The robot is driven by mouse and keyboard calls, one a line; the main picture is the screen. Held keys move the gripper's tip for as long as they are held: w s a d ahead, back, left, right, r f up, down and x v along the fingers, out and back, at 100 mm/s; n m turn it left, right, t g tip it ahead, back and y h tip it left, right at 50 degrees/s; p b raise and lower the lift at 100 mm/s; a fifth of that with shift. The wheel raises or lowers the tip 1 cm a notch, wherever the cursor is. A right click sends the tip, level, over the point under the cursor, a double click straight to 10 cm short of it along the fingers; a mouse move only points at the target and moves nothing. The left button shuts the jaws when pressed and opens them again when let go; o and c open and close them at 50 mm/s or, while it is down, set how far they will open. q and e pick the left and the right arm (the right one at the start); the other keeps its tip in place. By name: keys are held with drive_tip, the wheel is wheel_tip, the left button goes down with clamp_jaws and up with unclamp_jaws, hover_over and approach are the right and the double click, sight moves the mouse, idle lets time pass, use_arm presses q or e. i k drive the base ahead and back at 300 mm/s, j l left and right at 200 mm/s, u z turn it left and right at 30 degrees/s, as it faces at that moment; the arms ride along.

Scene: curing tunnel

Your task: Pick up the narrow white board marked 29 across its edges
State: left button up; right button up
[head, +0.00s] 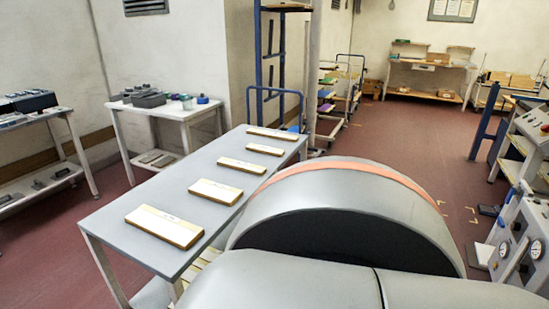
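Several white boards with tan edges lie flat and apart in a row on a grey table. The nearest and largest board (164,226) is at the table's front. Behind it lie a second board (215,191), a third (242,165), a narrow fourth (265,148) and a long narrow one (272,133) at the far end. Small marks show on some boards, but they are too small to read, so I cannot tell which is marked 29. Neither of my grippers is in view.
The grey table (170,192) has bare strips between the boards; its near right side is partly hidden. A white side table (178,113) with dark items stands behind it at left. A blue-framed trolley (276,91) stands beyond. Red floor is open at right, before a gauge panel (518,240).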

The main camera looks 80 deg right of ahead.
sight(224, 194)
drive_tip(key=l+z, duration=0.3)
drive_tip(key=l, duration=0.15)
drive_tip(key=l+z, duration=0.3)
drive_tip(key=l, duration=0.2)
drive_tip(key=i+l+z, duration=0.15)
drive_tip(key=l, duration=0.35)
drive_tip(key=l+z, duration=0.1)
drive_tip(key=l, duration=0.35)
drive_tip(key=i+l, duration=0.1)
drive_tip(key=l, duration=0.3)
drive_tip(key=i+l, duration=0.1)
drive_tip(key=l, duration=0.25)
drive_tip(key=i+l, duration=0.1)
drive_tip(key=l, duration=0.3)
drive_tip(key=i+l, duration=0.1)
drive_tip(key=l, duration=0.3)
